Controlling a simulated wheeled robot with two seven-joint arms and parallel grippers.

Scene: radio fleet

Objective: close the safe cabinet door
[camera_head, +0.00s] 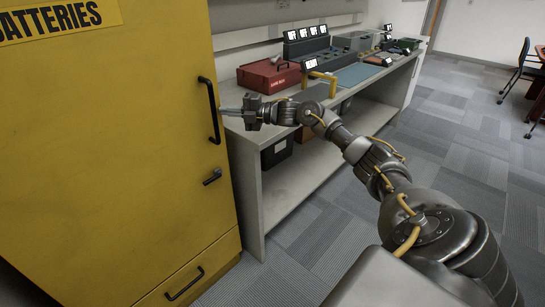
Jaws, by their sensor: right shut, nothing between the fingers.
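The yellow safe cabinet fills the left of the view. Its door (110,150) has a long black vertical handle (209,110) near the right edge and a small black latch (212,177) below it. The door looks flush or nearly flush with the front; I cannot tell if it is fully closed. My right gripper (228,111) is shut and empty, pointing left at the door's right edge, just right of the handle. I cannot tell whether its tips touch the door. My left gripper is not in view.
A grey workbench (285,190) stands right of the cabinet, behind my right arm. On it are a red box (268,76), a blue mat (357,75) and charging units (306,45). A drawer (190,275) sits below the door. Carpeted floor is open at right.

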